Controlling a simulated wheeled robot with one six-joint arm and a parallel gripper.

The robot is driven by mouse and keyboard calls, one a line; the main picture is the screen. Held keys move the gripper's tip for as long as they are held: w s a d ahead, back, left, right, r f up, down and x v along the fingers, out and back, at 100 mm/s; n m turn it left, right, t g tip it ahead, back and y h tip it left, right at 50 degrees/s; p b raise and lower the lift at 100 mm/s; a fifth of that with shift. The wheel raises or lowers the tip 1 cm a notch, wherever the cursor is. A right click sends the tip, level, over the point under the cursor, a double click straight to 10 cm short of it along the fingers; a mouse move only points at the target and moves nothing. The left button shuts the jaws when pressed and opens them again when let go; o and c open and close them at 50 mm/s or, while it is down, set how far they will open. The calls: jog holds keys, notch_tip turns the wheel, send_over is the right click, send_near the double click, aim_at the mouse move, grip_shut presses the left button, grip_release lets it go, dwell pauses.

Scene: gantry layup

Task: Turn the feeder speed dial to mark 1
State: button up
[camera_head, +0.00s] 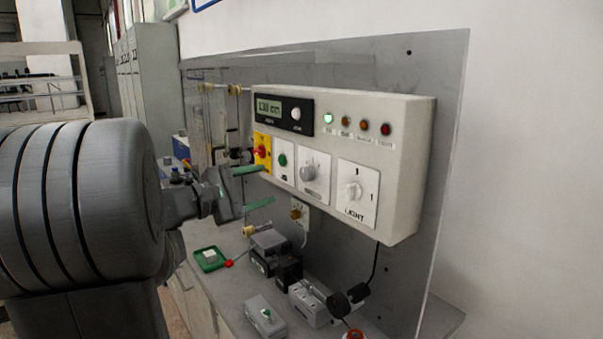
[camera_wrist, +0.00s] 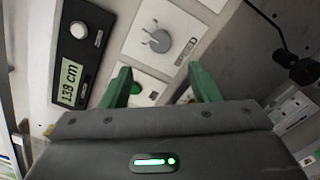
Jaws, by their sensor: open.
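The feeder speed dial is a grey knob (camera_head: 309,172) on a white plate, on the front of a wall-mounted control box (camera_head: 402,205). The dial also shows in the wrist view (camera_wrist: 158,41), top centre, beyond the fingertips. Its marks are too small to read, so I cannot tell its setting. My gripper (camera_head: 255,187) has two green fingers, spread apart and empty. In the head view they are left of the dial and point toward the box. In the wrist view my gripper (camera_wrist: 160,78) straddles the line of sight to a green button (camera_wrist: 135,88), not touching the dial.
A green button (camera_head: 282,160) and a red knob on yellow (camera_head: 261,151) sit left of the dial. A white LIGHT knob (camera_head: 353,191) sits right. A display (camera_wrist: 70,82) reads 138 cm. Small devices and a green tray (camera_head: 209,260) lie on the bench below.

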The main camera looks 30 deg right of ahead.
aim_at(304, 175)
jog(key=d+p, duration=0.1)
jog(key=d, duration=0.6)
jog(key=w+d+p, duration=0.1)
jog(key=d, duration=0.3)
jog(key=shift+d+p, duration=0.2)
jog(key=shift+p, duration=0.1)
jog(key=c, duration=1)
